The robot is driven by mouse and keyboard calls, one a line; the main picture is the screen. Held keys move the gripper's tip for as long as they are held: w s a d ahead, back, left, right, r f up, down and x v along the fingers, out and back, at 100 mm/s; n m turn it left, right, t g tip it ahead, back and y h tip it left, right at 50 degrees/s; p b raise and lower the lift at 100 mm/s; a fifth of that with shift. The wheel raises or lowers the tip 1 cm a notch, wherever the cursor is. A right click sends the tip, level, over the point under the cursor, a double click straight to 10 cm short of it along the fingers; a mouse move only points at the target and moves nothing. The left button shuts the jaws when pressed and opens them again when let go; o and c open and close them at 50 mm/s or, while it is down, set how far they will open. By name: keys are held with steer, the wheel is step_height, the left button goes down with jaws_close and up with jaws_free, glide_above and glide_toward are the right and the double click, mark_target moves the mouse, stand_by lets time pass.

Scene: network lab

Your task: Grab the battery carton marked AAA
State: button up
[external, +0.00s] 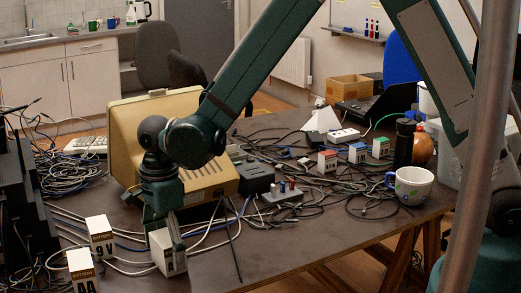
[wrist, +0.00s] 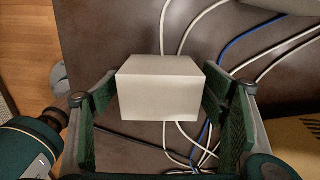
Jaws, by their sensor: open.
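A white battery carton (external: 171,264) stands near the table's front edge, partly hidden behind my gripper (external: 165,225). A finger covers much of its front, so I cannot read its full marking. In the wrist view the plain pale carton (wrist: 160,105) sits between the two green fingers of my open gripper (wrist: 160,92), with small gaps at its sides. To its left in the external view stand a carton marked 9V (external: 101,240) and a carton marked AA (external: 82,268).
A beige monitor (external: 135,115) stands close behind my gripper. Grey and blue cables (wrist: 210,125) run around the carton. Small red (external: 327,161), blue (external: 357,153) and green (external: 380,148) cartons and a mug (external: 410,187) stand farther right. Black equipment (external: 22,220) is at far left.

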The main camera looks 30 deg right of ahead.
steer(key=c, duration=1.1)
steer(key=shift+r, duration=0.1)
steer(key=shift+r+p, duration=0.95)
steer(key=shift+r, duration=3.95)
